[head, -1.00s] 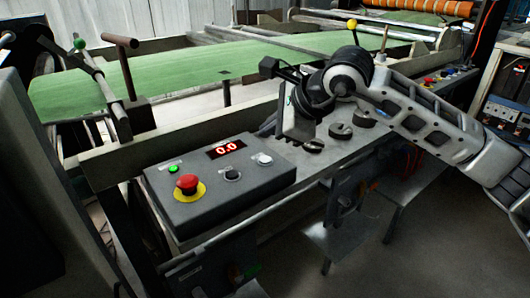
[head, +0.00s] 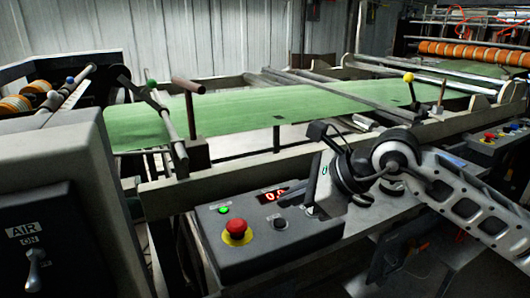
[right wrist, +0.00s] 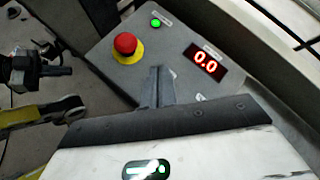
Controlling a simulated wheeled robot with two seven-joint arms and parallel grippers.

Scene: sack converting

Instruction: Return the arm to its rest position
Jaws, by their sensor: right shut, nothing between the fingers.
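My right arm comes in from the right in the head view, bent at the wrist. Its gripper (head: 309,208) points down over the right part of the grey control box (head: 262,258) and hides part of the red display (head: 270,196). In the right wrist view the narrow fingers (right wrist: 158,73) are together and empty. They show in front of the box, between the red emergency button (right wrist: 126,44) and the display (right wrist: 206,60), which reads 0.0. Whether they touch the box cannot be told. My left gripper is not in view.
A grey cabinet with an AIR switch (head: 34,262) stands close at left. Behind the control box runs a machine rail (head: 240,172) with a green web (head: 240,112). Upright levers with a brown handle (head: 188,86) and a yellow knob (head: 408,77) rise above the rail.

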